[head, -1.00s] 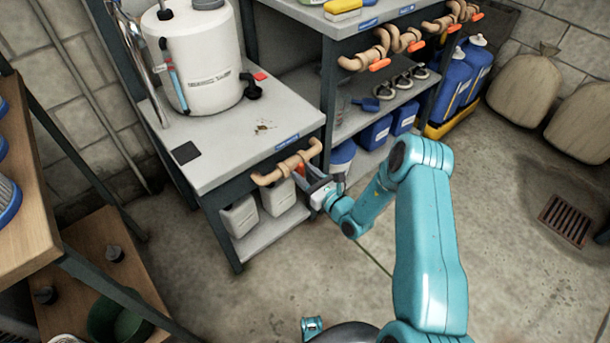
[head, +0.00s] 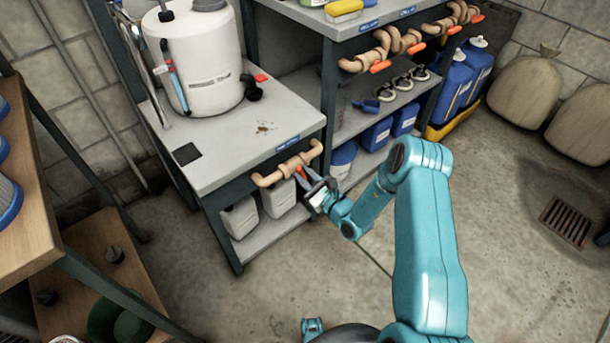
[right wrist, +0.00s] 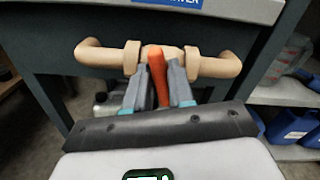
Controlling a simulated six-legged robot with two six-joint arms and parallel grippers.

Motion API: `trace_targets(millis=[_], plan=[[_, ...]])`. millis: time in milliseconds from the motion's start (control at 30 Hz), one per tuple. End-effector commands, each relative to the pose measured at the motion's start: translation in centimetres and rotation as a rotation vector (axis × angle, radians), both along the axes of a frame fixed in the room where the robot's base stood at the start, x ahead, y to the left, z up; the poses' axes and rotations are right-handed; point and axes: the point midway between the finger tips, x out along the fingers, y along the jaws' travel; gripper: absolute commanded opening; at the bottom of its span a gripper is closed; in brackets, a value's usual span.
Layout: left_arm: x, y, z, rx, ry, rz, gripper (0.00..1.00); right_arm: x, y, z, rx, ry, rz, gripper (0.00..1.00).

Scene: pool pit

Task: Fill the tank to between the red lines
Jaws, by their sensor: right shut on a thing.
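The white tank (head: 211,58) stands on the grey bench (head: 213,150). A thin level tube (head: 176,82) runs up its side, with blue low in it and red near its top; the exact level is too small to read. A tan pipe with a valve (head: 268,179) runs along the bench front, and it also shows in the right wrist view (right wrist: 215,66). My right gripper (right wrist: 156,90) is shut on the valve's orange handle (right wrist: 158,80), one finger on each side. In the head view that gripper (head: 307,180) partly covers the handle. My left gripper is out of view.
White jugs (head: 240,216) stand on the shelf under the bench. More tan pipes with orange handles (head: 380,66) line the shelf to the right. Blue containers (head: 377,134) sit below them.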

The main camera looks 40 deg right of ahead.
Motion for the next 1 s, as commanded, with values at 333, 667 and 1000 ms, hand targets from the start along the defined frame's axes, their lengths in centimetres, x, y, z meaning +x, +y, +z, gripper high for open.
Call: trace_targets(millis=[333, 667, 1000], plan=[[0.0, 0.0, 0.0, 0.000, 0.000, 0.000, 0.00, -0.1, 0.0, -0.1, 0.004, 0.002, -0.001, 0.43], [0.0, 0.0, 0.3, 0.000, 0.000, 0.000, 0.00, -1.1, -0.2, 0.0, 0.004, 0.004, -0.002, 0.43], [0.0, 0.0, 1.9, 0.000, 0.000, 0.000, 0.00, -9.5, -0.9, 0.1, 0.007, 0.006, -0.006, 0.43]])
